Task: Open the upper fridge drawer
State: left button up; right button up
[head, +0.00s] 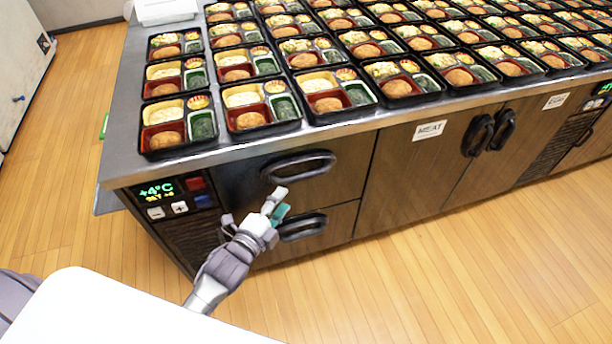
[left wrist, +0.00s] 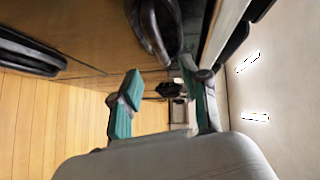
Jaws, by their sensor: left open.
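The upper drawer (head: 342,166) of the fridge counter appears closed, with a dark oval handle (head: 298,166) on its wooden front. My left gripper (head: 281,202) is open and empty, just below and in front of that handle. In the left wrist view the two teal-padded fingers (left wrist: 163,78) are spread apart. The upper handle (left wrist: 158,28) shows there beyond the fingertips, apart from them. The lower drawer's handle (head: 302,227) is partly behind my left gripper in the head view; it also shows in the left wrist view (left wrist: 28,52). My right gripper is out of view.
Rows of bento trays (head: 262,106) cover the countertop (head: 126,160) above the drawers. A temperature panel (head: 172,193) is left of the drawers. Cabinet doors labelled MEAT (head: 415,160) stand to the right. The wooden floor (head: 450,270) in front is clear.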

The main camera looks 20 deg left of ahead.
aim_at(299, 180)
pick_arm(q)
jog(key=x, duration=1.1)
jog(key=shift+w+b, duration=0.1)
jog(key=shift+b, duration=0.2)
grip_shut()
